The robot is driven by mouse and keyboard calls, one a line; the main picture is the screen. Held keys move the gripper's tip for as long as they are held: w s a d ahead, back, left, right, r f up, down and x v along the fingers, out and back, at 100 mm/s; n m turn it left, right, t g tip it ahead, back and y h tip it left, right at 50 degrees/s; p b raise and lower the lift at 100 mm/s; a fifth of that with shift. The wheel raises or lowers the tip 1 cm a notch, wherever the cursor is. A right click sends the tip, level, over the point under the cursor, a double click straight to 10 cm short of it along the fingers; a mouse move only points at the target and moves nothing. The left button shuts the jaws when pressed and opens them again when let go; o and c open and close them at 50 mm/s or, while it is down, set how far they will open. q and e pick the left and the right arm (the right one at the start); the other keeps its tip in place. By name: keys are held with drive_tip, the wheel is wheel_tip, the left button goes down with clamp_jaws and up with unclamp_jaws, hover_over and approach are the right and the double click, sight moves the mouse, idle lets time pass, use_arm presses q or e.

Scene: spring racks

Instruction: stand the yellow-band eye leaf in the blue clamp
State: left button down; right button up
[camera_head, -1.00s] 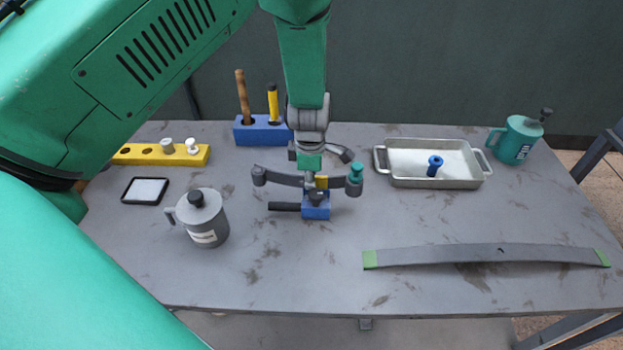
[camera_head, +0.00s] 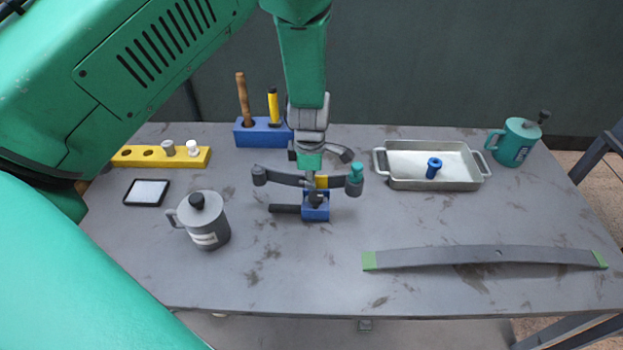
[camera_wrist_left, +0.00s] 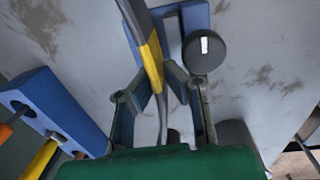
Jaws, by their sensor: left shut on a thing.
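My left gripper (camera_head: 312,180) is shut on the yellow-band eye leaf (camera_head: 285,179), a short dark grey bar with a rolled eye at each end. Its yellow band (camera_head: 321,182) is near the middle, and a teal piece sits at its right end. The leaf lies across the picture, over the blue clamp (camera_head: 316,210), which has a black handle to its left. I cannot tell whether the leaf is seated in the clamp. The left wrist view shows the yellow band (camera_wrist_left: 151,62) between the fingers (camera_wrist_left: 160,85), with the clamp (camera_wrist_left: 195,17) beyond. My right gripper is not in view.
A grey canister (camera_head: 203,222) and a black-framed tablet (camera_head: 146,191) are at left. A yellow rack (camera_head: 130,156) and a blue tool block (camera_head: 262,133) stand behind. A metal tray (camera_head: 408,184) holds a blue bushing. A long green-tipped leaf (camera_head: 480,256) lies front right; a teal can (camera_head: 514,145) stands back right.

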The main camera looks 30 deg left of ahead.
use_arm(q)
drive_tip(key=shift+f, duration=0.65)
idle(0.4)
drive_tip(key=c, duration=1.6)
unclamp_jaws()
drive_tip(key=o, duration=0.8)
drive_tip(key=shift+r+p, duration=3.3)
drive_tip(key=shift+r, duration=0.75)
